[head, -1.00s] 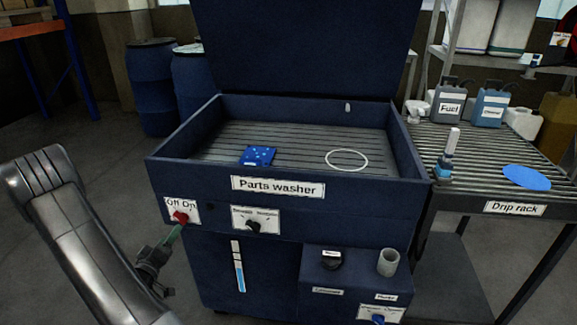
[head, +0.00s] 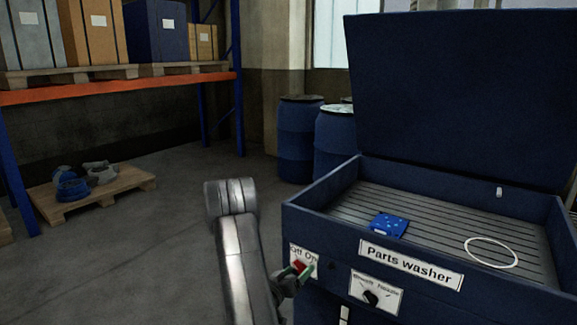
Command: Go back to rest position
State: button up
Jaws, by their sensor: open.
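My arm rises at the middle bottom of the head view, in front of the left side of the parts washer (head: 330,226). My gripper (head: 303,271) is open, at the washer's front by the red Off/On switch (head: 299,265). Its fingers overlap the switch plate in the picture; whether they touch the switch I cannot tell. Part of the gripper is hidden behind my arm.
The washer's lid (head: 460,105) stands open. A blue piece (head: 389,225) and a white ring (head: 491,252) lie in its basin. Blue drums (head: 298,140) stand behind. A pallet (head: 120,185) with parts lies at left under a rack (head: 110,88). The floor between is clear.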

jog(key=m+b, duration=0.1)
jog(key=m, duration=0.2)
jog(key=shift+m+b, duration=0.3)
jog(key=shift+b, duration=0.05)
jog(key=shift+r, duration=0.1)
dwell(0.3)
